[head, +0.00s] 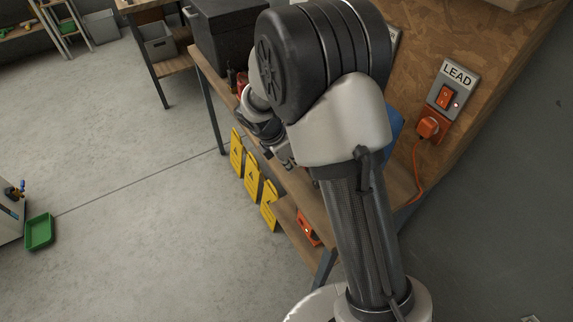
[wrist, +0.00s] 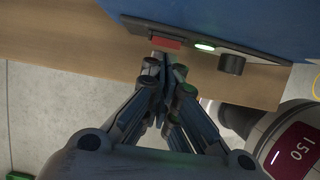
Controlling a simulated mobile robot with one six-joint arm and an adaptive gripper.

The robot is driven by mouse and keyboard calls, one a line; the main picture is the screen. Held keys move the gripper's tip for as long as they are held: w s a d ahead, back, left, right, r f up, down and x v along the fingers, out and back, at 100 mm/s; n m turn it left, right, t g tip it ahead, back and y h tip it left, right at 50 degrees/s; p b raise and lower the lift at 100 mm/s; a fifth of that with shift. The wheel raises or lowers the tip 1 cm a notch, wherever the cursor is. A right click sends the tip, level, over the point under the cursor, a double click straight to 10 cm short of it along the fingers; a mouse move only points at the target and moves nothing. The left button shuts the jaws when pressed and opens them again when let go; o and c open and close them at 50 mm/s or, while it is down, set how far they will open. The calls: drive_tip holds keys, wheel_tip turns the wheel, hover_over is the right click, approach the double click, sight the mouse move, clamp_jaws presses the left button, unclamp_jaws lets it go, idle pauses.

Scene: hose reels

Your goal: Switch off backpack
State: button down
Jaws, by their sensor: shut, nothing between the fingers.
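A blue body (wrist: 235,22), which I take to be the backpack, fills the top of the wrist view. Its black panel carries a red switch (wrist: 166,43), a lit green light (wrist: 205,46) and a black knob (wrist: 232,64). In the head view, only a bit of blue (head: 396,126) shows behind my arm. My gripper (wrist: 165,75) is shut and empty, its fingertips just below the red switch; I cannot tell whether they touch it. In the head view my gripper (head: 284,156) is partly hidden by my arm, over the bench edge.
A plate marked LEAD (head: 457,75) has an orange switch, with an orange plug (head: 428,126) and cord below. A black case (head: 231,40) stands on the wooden bench. Yellow signs (head: 252,178) hang below its edge.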

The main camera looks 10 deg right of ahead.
drive_tip(key=shift+d+r, duration=0.1)
drive_tip(key=shift+r, duration=0.05)
drive_tip(key=shift+w+d+r+p, duration=0.1)
drive_tip(key=shift+d+r+p, duration=0.1)
drive_tip(key=shift+p, duration=0.4)
drive_tip(key=shift+d+f, duration=0.1)
drive_tip(key=shift+f, duration=0.05)
drive_tip(key=shift+r+p, duration=0.8)
drive_tip(key=shift+p, duration=0.1)
